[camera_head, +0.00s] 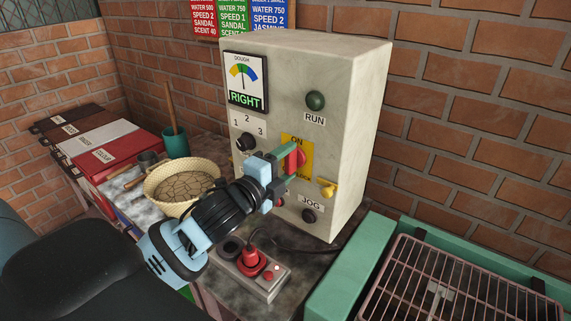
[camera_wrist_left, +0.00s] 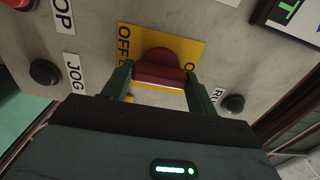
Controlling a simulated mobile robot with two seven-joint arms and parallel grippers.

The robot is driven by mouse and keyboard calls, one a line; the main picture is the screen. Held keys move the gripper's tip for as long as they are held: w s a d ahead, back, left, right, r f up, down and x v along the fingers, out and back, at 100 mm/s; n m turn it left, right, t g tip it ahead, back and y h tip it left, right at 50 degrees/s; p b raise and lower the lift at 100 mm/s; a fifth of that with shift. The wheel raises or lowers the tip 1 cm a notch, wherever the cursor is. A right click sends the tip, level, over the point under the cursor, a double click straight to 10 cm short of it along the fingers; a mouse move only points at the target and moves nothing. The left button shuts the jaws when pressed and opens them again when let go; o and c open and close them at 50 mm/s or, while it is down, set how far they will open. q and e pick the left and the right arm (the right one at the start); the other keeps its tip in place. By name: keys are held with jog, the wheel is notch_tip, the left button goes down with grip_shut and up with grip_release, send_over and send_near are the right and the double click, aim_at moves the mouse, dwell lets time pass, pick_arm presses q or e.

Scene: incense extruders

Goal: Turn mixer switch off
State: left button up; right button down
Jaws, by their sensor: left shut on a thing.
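The red mixer switch (camera_head: 296,158) sits on a yellow ON/OFF plate (camera_head: 305,150) on the front of the pale control box (camera_head: 335,75). In the left wrist view the red switch handle (camera_wrist_left: 160,72) lies between my green fingers, with OFF on its left and the ON lettering partly covered on its right. My left gripper (camera_head: 286,161) is shut on the switch handle. The gripper hides the lower part of the plate in the head view, and I cannot tell the handle's exact setting. My right gripper is not in view.
The box carries a RUN button (camera_head: 315,100), a JOG button (camera_head: 309,216), a numbered knob (camera_head: 246,141) and a gauge reading RIGHT (camera_head: 245,80). A woven bowl (camera_head: 160,198) is left; a wire rack (camera_head: 450,285) is right.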

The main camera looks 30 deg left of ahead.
pick_arm(q)
jog(key=shift+n, duration=0.3)
jog(key=n, duration=0.3)
jog(key=shift+n, duration=0.4)
jog(key=n, duration=0.4)
jog(key=shift+n, duration=0.3)
jog(key=n, duration=0.8)
jog(key=shift+n, duration=0.3)
jog(key=shift+f+n, duration=0.1)
jog(key=shift+n, duration=0.2)
jog(key=o, duration=1)
jog(key=s, duration=0.8)
jog(key=shift+a, duration=0.3)
